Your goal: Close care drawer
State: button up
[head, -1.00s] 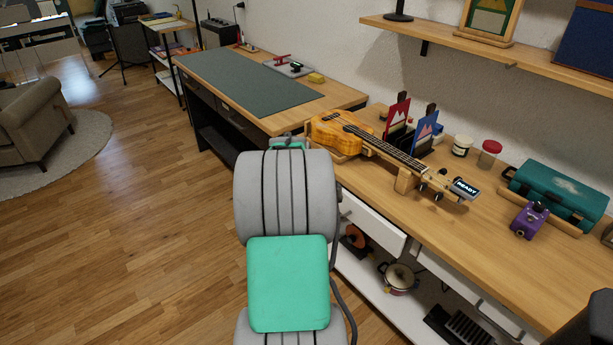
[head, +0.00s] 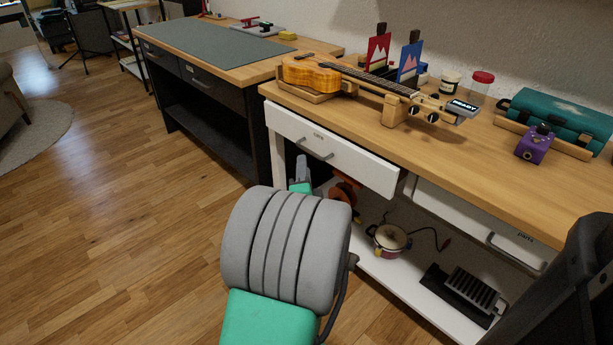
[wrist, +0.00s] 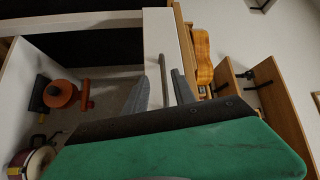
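The care drawer (head: 345,160) is the white left drawer under the workbench top, with a small dark label and a grey bar handle (head: 316,148). Its front stands out from the bench, and its right end shows a gap, so it is partly open. In the wrist view the drawer front (wrist: 162,35) runs up the picture, with its handle (wrist: 163,78) seen between my fingers. My gripper (wrist: 160,90) is open and empty. In the head view my gripper (head: 301,173) shows just below and left of the handle, partly hidden behind my arm. Contact cannot be told.
A second white drawer (head: 480,225) labelled parts is at the right. A ukulele (head: 320,74) lies on the bench top. The lower shelf holds a pot (head: 388,240) and an orange item (head: 345,190). A dark desk (head: 210,105) stands left; open floor lies left.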

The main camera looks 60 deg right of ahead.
aim_at(307, 150)
jog(key=shift+m+h, duration=0.4)
jog(key=shift+m, duration=0.3)
jog(key=x, duration=0.2)
jog(key=p+x, duration=0.1)
jog(key=x, duration=0.2)
jog(key=s+p+x, duration=0.1)
jog(key=x, duration=0.1)
jog(key=shift+w+d+r, duration=0.15)
jog(key=shift+d, duration=0.25)
grip_shut()
dwell(0.4)
